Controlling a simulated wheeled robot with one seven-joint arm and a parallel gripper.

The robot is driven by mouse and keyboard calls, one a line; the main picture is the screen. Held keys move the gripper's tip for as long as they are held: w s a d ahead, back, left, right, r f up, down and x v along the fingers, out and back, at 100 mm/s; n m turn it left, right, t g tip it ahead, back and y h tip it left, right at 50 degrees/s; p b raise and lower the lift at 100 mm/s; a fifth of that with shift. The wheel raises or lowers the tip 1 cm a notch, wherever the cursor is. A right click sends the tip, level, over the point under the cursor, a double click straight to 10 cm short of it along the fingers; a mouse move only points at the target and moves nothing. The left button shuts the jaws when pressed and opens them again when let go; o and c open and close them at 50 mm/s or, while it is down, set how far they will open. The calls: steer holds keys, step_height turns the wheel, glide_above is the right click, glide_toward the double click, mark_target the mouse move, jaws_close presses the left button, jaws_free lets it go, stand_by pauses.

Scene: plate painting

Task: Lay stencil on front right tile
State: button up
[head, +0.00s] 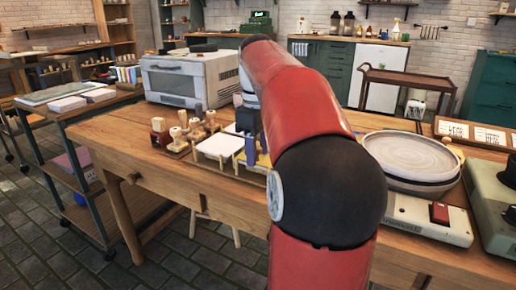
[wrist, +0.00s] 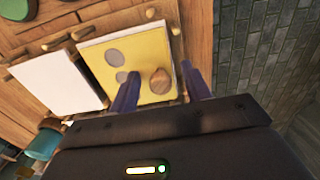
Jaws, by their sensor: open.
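The stencil (wrist: 149,50) is a yellow square plate with round holes and a wooden knob (wrist: 161,82). In the wrist view it lies flat over one place of a wooden rack, with a pale edge showing along its far side. A sliver of yellow shows beside my arm in the head view (head: 263,160). A white tile (wrist: 45,82) lies beside it, and it also shows in the head view (head: 220,145). My gripper (wrist: 160,72) is open, with one finger on each side of the knob and gaps between. My arm hides most of the stencil in the head view.
Wooden-handled stamps (head: 180,135) stand left of the tiles. A white oven (head: 190,78) stands behind them. A round grey plate (head: 410,158) sits on a device (head: 430,218) at the right. The wooden table (head: 115,132) is clear at its left front.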

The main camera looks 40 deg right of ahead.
step_height(320, 180, up, 8)
steer(key=shift+f+p, duration=0.1)
steer(key=shift+p, duration=1.05)
steer(key=s+a+f+m+t+h, duration=0.1)
steer(key=a+f, duration=0.2)
steer(key=a, duration=0.4)
steer(key=s+a+f+h, duration=0.1)
steer(key=a+f, duration=0.1)
steer(key=a, duration=0.5)
steer(key=s+a+f+m+t+y, duration=0.1)
steer(key=s+a+f+t, duration=0.1)
steer(key=s+a+f, duration=0.2)
steer(key=s+a+f+m+t+y, duration=0.1)
steer(key=s+a+f+m+t, duration=0.1)
steer(key=s+a+f, duration=0.2)
steer(key=s+f, duration=0.3)
steer(key=f, duration=0.3)
steer(key=shift+s+a+f+t, duration=0.2)
steer(key=shift+a+f+t, duration=0.1)
steer(key=shift+f, duration=0.05)
